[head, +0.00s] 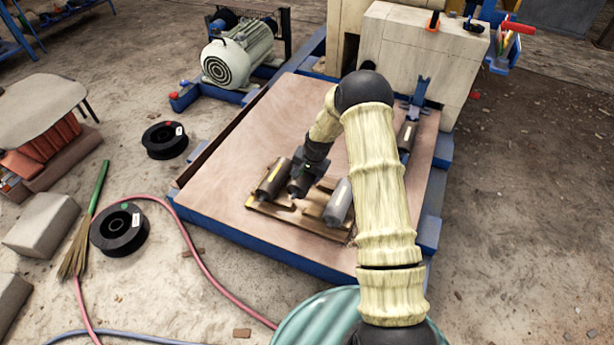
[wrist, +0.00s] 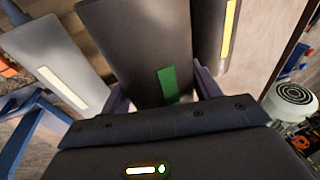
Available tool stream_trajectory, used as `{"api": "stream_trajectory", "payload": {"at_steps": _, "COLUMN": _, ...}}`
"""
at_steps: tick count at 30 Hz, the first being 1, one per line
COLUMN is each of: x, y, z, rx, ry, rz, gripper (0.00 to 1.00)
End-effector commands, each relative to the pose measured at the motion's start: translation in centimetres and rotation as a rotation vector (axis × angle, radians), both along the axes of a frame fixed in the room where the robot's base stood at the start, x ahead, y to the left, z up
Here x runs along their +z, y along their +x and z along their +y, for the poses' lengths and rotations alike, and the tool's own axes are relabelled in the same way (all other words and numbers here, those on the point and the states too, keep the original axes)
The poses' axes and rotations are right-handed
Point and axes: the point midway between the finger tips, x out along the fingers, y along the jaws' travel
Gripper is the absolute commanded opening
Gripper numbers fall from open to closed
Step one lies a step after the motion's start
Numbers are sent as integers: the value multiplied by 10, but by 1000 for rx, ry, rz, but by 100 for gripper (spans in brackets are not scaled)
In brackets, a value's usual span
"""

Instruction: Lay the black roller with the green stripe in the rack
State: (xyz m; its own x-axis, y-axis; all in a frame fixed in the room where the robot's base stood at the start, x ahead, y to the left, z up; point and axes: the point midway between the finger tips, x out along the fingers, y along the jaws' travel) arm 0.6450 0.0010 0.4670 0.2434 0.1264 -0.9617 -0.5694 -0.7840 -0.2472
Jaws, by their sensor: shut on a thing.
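The black roller with the green stripe (wrist: 140,45) is between the two fingers of my gripper (wrist: 163,92) in the wrist view, its green stripe facing the camera. My gripper (head: 303,178) is shut on it, low over the wooden rack (head: 318,227) in the head view. The held roller lies between a dark roller with a yellow stripe (head: 272,180) on the left and a grey roller with a white stripe (head: 339,202) on the right. Whether it touches the rack is hidden.
The rack stands on a broad wooden board (head: 240,150) with a blue frame. Another dark roller (head: 405,136) lies farther back, beyond my arm. The beige crusher body (head: 420,60) stands behind, an electric motor (head: 237,55) at back left. The board's left part is clear.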

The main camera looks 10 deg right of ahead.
Motion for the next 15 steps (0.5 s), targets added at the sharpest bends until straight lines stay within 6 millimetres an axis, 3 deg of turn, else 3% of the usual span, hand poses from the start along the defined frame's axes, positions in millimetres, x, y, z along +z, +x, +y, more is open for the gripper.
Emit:
{"api": "stream_trajectory", "payload": {"at_steps": 13, "x": 4, "y": 0, "z": -1, "rx": 0, "ry": 2, "rz": -3, "gripper": 10}}
{"api": "stream_trajectory", "payload": {"at_steps": 15, "x": -2, "y": 0, "z": -1, "rx": 0, "ry": 2, "rz": -3, "gripper": 10}}
